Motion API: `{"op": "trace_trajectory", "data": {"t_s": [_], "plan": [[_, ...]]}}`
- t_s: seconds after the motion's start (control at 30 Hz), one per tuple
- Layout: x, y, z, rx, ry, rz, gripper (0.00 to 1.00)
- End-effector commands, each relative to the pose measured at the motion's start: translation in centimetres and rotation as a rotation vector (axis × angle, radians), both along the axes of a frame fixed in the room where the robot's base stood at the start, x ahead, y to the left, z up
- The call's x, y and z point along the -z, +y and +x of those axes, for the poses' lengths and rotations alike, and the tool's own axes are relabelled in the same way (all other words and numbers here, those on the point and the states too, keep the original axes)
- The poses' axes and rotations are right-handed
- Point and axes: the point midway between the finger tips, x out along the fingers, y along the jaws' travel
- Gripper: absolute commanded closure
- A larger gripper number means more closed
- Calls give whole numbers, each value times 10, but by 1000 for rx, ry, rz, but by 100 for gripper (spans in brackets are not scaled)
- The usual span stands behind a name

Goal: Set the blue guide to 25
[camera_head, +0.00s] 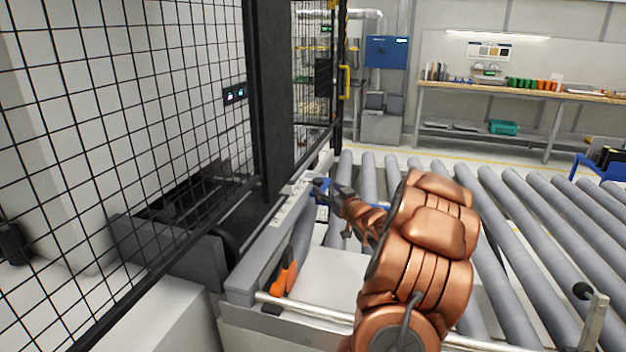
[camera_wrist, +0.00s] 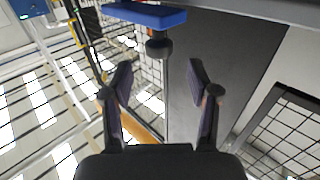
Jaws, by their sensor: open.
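The blue guide (camera_head: 321,185) sits at the far part of the grey rail (camera_head: 262,245), beside the fence post. Pale scale marks (camera_head: 283,208) run along the rail, but their numbers are too small to read. In the wrist view the blue guide (camera_wrist: 146,14) is at the top, with a dark round knob (camera_wrist: 159,46) below it. My gripper (camera_wrist: 160,78) is open, its two fingertips apart on either side of the knob's line and short of it. In the head view my gripper (camera_head: 335,190) is close to the guide, and my copper arm hides part of the rollers.
A black mesh fence (camera_head: 130,110) stands left of the rail. An orange-handled tool (camera_head: 286,275) lies by the rail's near end. Grey rollers (camera_head: 545,225) spread to the right. A workbench (camera_head: 520,92) stands at the back wall.

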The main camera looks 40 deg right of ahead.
Motion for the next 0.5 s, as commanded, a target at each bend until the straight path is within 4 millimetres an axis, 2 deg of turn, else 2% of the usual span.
{"op": "trace_trajectory", "data": {"t_s": [0.3, 0.5], "plan": [[-1, -12, 40, -1, 3, 0, 40], [0, -18, 57, 0, 3, -1, 40]]}}
